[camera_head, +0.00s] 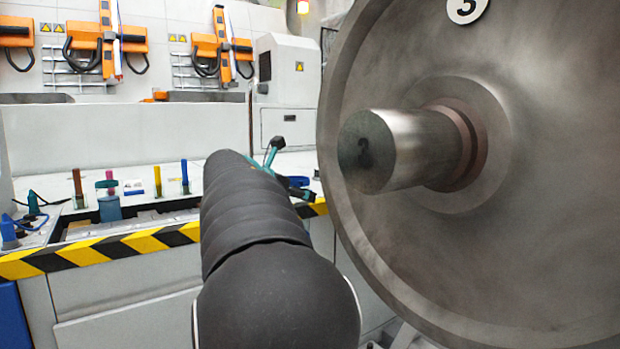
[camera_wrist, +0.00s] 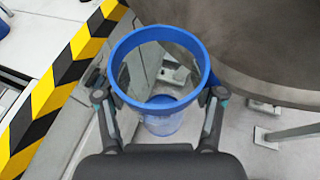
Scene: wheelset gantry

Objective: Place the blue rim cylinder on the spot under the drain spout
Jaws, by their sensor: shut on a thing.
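The blue rim cylinder (camera_wrist: 160,104) is clear with a bright blue ring at its top. In the wrist view it is held between the two fingers of my gripper (camera_wrist: 161,96), which are shut on its sides just below the rim. I look down into its open mouth, and it seems roughly upright. Its clear base shows lower down, over grey floor or structure.
A large steel wheel (camera_head: 560,210) with a protruding axle end (camera_head: 400,150) fills the right side, close to my arm. A bench with a yellow-black striped edge (camera_head: 100,252) lies to the left. Several small colored-top items, including a blue one (camera_head: 185,178), stand on it.

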